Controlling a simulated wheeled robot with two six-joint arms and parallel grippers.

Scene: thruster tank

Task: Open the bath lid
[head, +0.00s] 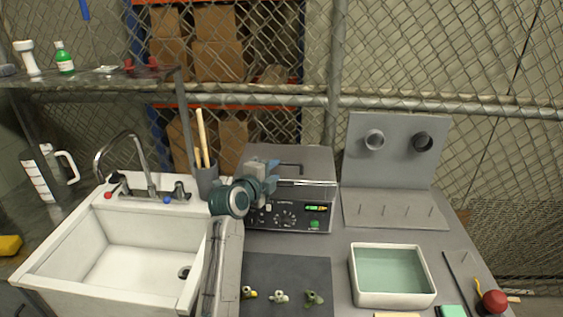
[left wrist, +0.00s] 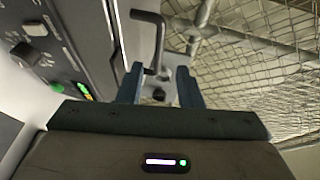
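The bath (head: 290,217) is a box with a dark control panel, standing at the back of the bench. Its grey lid (head: 318,160) is down, with a dark bar handle (head: 293,168) on top. My left gripper (head: 268,175) is over the left front part of the lid. In the left wrist view the fingers (left wrist: 160,78) are apart, and the dark bent handle (left wrist: 157,40) shows beyond and between their tips. I cannot tell whether they touch it. My right gripper is not in view.
A white sink (head: 130,250) with a tap is at left, and a holder (head: 206,180) with wooden sticks stands beside the bath. A grey stand (head: 390,210) with pegs is right of the bath. A tray (head: 391,300) of pale green liquid and a dark mat (head: 285,272) with small parts lie in front.

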